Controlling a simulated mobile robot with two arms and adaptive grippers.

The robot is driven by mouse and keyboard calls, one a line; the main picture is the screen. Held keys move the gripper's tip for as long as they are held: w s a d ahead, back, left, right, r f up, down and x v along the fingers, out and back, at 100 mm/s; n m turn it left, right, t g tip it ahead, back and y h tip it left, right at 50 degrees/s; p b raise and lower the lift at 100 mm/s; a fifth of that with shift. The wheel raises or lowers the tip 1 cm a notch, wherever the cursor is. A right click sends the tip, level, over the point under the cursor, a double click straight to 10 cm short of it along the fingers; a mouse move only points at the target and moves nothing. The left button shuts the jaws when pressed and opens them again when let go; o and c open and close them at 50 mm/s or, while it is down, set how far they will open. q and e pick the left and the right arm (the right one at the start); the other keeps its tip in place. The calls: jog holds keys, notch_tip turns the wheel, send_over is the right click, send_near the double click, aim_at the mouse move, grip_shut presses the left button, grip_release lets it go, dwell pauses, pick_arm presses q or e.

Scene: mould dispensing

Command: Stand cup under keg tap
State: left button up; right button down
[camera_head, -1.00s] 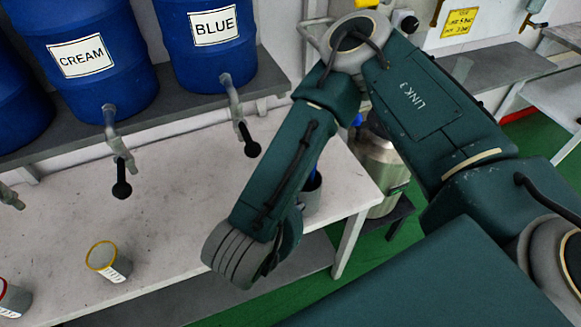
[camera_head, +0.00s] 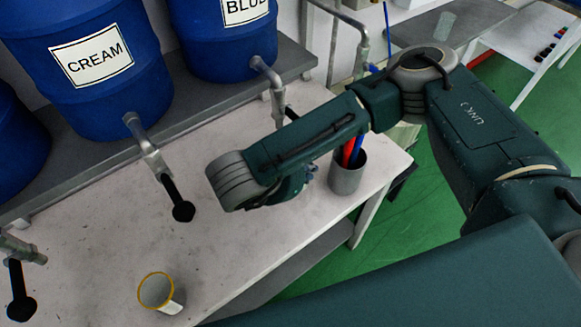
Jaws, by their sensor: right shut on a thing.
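A grey cup with a yellow rim and a white label (camera_head: 157,292) stands upright on the pale bench, in front of the CREAM keg's tap (camera_head: 160,170) and apart from it. The CREAM keg (camera_head: 95,65) and BLUE keg (camera_head: 222,45) stand on the shelf, with taps hanging over the bench. My right arm reaches in from the right. Its wrist is over the bench, near the BLUE keg's tap (camera_head: 272,90). My right gripper (camera_head: 292,190) is mostly hidden by the wrist. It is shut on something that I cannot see. My left gripper is not in view.
A grey pot (camera_head: 347,176) with red and blue sticks stands on the bench just right of my right gripper. Another tap (camera_head: 20,275) hangs at the left edge. The bench (camera_head: 90,240) is clear around the yellow-rimmed cup. Green floor lies to the right.

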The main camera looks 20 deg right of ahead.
jog(key=w, duration=0.1)
jog(key=w+a, duration=0.1)
jog(key=w, duration=0.1)
jog(key=w+a, duration=0.1)
jog(key=shift+w, duration=0.25)
jog(key=shift+w+a, duration=0.15)
jog(key=shift+w, duration=0.3)
notch_tip(320, 180, down, 4)
jog(key=shift+w+r+b, duration=0.15)
jog(key=shift+r+b, duration=0.05)
jog(key=shift+b, duration=0.45)
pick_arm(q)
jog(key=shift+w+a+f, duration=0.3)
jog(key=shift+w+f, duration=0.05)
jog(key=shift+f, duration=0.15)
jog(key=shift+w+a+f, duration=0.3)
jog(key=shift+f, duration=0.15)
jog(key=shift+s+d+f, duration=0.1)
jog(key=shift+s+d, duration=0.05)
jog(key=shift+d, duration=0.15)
pick_arm(e)
jog(key=c, duration=1.8)
grip_release()
jog(key=shift+c, duration=0.2)
pick_arm(q)
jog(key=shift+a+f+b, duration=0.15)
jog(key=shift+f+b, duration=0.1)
jog(key=shift+b, duration=0.05)
pick_arm(e)
jog(key=v, duration=1.2)
